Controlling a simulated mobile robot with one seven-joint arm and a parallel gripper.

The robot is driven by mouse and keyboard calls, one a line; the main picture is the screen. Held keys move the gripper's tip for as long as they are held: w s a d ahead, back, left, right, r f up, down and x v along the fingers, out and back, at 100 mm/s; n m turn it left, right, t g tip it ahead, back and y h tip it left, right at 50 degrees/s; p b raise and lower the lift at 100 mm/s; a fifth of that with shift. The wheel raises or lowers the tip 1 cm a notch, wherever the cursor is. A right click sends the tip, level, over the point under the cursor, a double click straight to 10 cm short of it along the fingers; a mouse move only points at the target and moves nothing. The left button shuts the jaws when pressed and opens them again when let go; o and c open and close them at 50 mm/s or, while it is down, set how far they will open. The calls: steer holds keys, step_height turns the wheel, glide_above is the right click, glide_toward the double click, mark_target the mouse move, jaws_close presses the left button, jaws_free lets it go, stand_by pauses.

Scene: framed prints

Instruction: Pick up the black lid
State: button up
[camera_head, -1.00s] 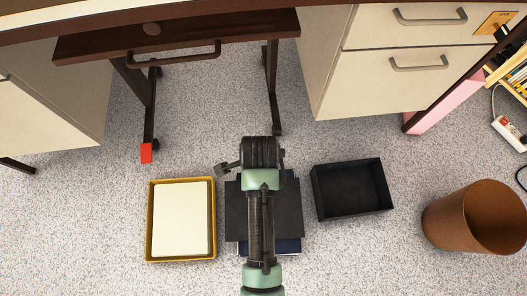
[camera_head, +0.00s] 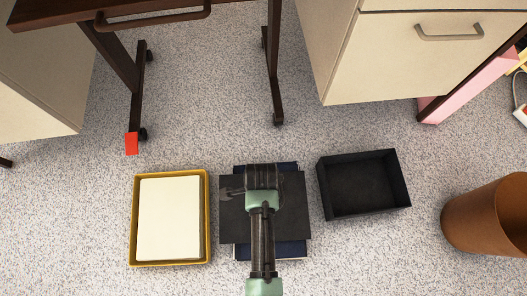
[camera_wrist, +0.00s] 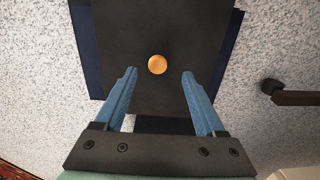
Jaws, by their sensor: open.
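The black lid (camera_head: 292,205) is a flat dark square with a round orange knob (camera_wrist: 157,64) on top. In the head view it lies between the yellow tray and the open black box (camera_head: 402,178), on something dark navy (camera_head: 291,251). My arm covers the lid's middle in that view. In the wrist view the lid (camera_wrist: 160,25) fills the upper middle. My gripper (camera_wrist: 159,73) is open and empty, with its two blue fingers on either side of the knob in the picture. I cannot tell the height left between the fingertips and the knob.
A yellow tray (camera_head: 133,222) holding a pale slab stands at the left. A brown bin (camera_head: 470,225) stands at the right. Desk legs (camera_head: 274,70) and a drawer cabinet (camera_head: 385,65) are behind. Speckled floor is clear between them.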

steer(key=shift+s+d+f+b, duration=0.1)
steer(key=shift+f+b, duration=1.25)
steer(key=shift+f, duration=0.05)
steer(key=shift+s+d+f+b, duration=0.1)
steer(key=shift+f+b, duration=1.2)
steer(key=shift+f, duration=0.05)
steer(key=shift+r, duration=0.1)
steer(key=shift+c, duration=0.4)
jaws_close()
